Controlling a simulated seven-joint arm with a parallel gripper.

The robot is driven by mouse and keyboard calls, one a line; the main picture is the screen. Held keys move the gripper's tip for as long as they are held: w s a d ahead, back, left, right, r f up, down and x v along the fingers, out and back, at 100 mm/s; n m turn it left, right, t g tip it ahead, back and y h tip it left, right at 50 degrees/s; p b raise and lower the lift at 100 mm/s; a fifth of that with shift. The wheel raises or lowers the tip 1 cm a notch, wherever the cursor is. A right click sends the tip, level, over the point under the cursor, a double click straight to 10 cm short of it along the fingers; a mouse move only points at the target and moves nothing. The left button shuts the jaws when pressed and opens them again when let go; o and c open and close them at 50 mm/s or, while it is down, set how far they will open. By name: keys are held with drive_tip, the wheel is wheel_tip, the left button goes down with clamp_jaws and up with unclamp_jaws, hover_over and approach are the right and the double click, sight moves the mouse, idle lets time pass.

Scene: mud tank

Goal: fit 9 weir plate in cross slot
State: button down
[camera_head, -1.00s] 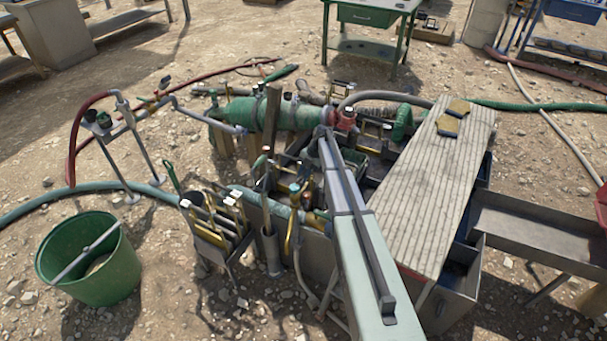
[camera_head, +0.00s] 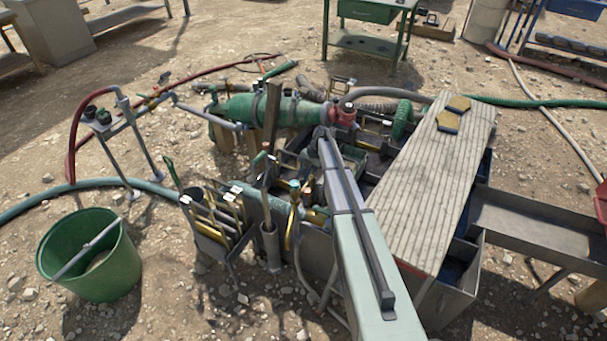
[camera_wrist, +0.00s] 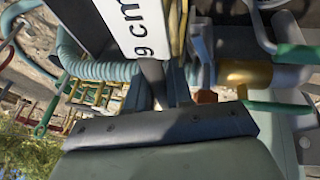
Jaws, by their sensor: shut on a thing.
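In the wrist view, a white label reading "9 cm" (camera_wrist: 138,28) is on the dark weir plate (camera_wrist: 82,22), close in front of the camera. My gripper (camera_wrist: 154,82) is shut on this plate; its fingertips are mostly hidden. In the head view, my arm covers the gripper and plate over the middle of the mud tank (camera_head: 450,292). I cannot make out the cross slot or whether the plate touches it.
A rack (camera_head: 212,232) with several plates stands left of the tank. A slatted board (camera_head: 425,190) covers its right side and carries two yellow-topped pads (camera_head: 448,122). A green pump (camera_head: 275,110) lies behind. A green bucket (camera_head: 90,262) stands at left.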

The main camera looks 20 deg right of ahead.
drive_tip(key=shift+f, duration=0.85)
idle(0.8)
drive_tip(key=c, duration=0.9)
unclamp_jaws()
drive_tip(key=v, duration=1.3)
drive_tip(key=shift+d+r, duration=0.15)
drive_tip(key=shift+r, duration=0.2)
